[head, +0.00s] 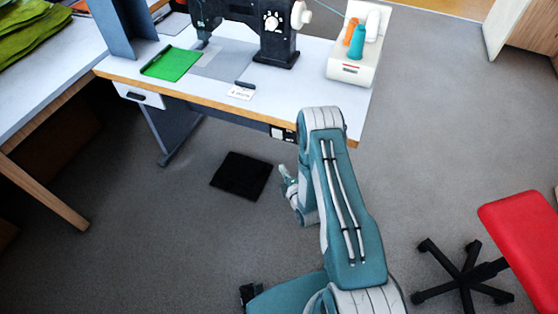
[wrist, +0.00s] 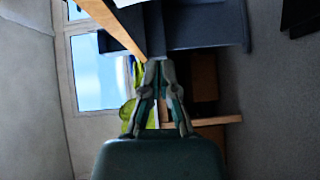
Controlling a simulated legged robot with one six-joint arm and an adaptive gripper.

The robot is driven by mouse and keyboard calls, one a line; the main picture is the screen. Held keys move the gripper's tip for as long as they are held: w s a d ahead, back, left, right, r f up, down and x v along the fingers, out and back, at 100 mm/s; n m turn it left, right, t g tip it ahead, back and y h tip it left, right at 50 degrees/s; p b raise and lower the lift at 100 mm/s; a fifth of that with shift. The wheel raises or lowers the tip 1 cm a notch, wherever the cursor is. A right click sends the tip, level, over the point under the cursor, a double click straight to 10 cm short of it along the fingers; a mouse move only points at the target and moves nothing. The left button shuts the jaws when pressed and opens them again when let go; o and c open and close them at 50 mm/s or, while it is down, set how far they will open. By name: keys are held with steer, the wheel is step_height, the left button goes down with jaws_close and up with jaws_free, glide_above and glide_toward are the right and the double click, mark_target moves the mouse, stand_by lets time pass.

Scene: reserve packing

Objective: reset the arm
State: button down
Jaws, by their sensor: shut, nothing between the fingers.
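My arm's teal and grey links show in the head view, rising from the bottom centre to an elbow close to the front edge of the sewing table (head: 215,98) and then bending down. My gripper (wrist: 159,66) shows in the middle of the wrist view, its fingers drawn together at the tips with nothing held. In the head view the wrist end hangs low, partly hidden behind my own arm, and the fingers are hard to make out there.
A black sewing machine (head: 270,25), a green piece (head: 171,63) and a white thread stand (head: 355,70) are on the table. A black mat (head: 243,175) lies on the floor left of my arm. A red chair (head: 522,230) stands at right. Grey floor (head: 440,130) between is clear.

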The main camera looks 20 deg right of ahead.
steer(key=shift+s, duration=0.45)
steer(key=shift+d, duration=0.15)
steer(key=w+r+m+g+h, duration=0.1)
steer(key=w+r+m+g, duration=0.2)
steer(key=r, duration=0.8)
steer(key=w+r+m+g+h, duration=0.1)
steer(key=w+r+m, duration=0.25)
steer(key=r, duration=0.75)
steer(key=s+r+m+g+h, duration=0.1)
steer(key=s+r+m+g, duration=0.35)
steer(key=r, duration=0.85)
steer(key=s+r+m+g, duration=0.1)
steer(key=s+r+m, duration=0.1)
steer(key=s, duration=0.8)
steer(key=s+a+r+m+g, duration=0.1)
steer(key=s+r+m, duration=0.2)
steer(key=s, duration=0.7)
steer(key=s+a+r+m+g, duration=0.1)
steer(key=s+r+m, duration=0.2)
steer(key=s, duration=0.7)
steer(key=shift+r, duration=0.4)
